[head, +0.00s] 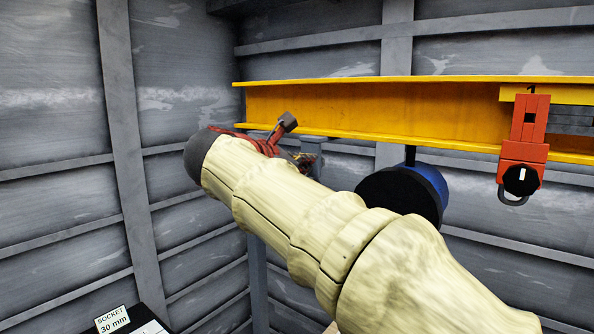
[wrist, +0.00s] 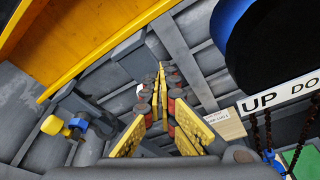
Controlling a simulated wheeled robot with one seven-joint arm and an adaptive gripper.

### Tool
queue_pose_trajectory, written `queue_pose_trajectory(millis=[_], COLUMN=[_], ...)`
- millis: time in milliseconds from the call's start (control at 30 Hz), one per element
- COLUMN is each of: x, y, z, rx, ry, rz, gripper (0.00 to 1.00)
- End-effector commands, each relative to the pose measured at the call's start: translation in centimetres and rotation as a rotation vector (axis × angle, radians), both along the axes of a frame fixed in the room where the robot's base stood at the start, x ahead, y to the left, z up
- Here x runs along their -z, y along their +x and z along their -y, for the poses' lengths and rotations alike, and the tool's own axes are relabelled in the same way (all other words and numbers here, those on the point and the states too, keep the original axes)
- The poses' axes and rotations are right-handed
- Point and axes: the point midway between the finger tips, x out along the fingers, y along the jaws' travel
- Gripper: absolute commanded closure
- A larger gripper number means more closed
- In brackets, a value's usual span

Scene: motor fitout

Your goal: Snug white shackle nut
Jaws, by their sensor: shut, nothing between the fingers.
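My gripper's yellow-padded fingers (wrist: 162,75) fill the middle of the wrist view. They are closed together with nothing held, and point away from the camera beneath the yellow beam. In the head view my arm hides most of the gripper; only dark and red parts show near its end. A small pale patch (wrist: 140,91) shows just left of the fingers in the wrist view, apart from them as far as I can tell. I cannot tell whether it is the white shackle nut. No shackle nut is clearly visible in the head view.
A yellow beam (head: 370,105) crosses the upper head view. A blue-and-black round body (head: 408,190) hangs below it, partly behind my arm. A red trolley (head: 524,140) sits on the beam at right. A sign reading "SOCKET 30 mm" (head: 113,320) stands low left.

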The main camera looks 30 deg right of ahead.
Motion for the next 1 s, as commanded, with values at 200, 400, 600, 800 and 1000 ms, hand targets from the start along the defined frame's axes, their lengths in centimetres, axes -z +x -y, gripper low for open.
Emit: queue_pose_trajectory(millis=[200, 400, 600, 800, 1000], x=[0.0, 0.0, 0.0, 0.0, 2.1], y=[-0.8, -1.5, -1.9, -1.9, -2.4], z=[-2.3, -4.3, -5.2, -5.2, -5.1], rx=[-0.004, -0.003, -0.001, -0.001, -0.001], ry=[0.001, 0.000, 0.000, 0.000, 0.045], rz=[0.001, 0.001, 0.000, 0.000, 0.014], gripper=[1.00, 1.00, 1.00, 1.00, 1.00])
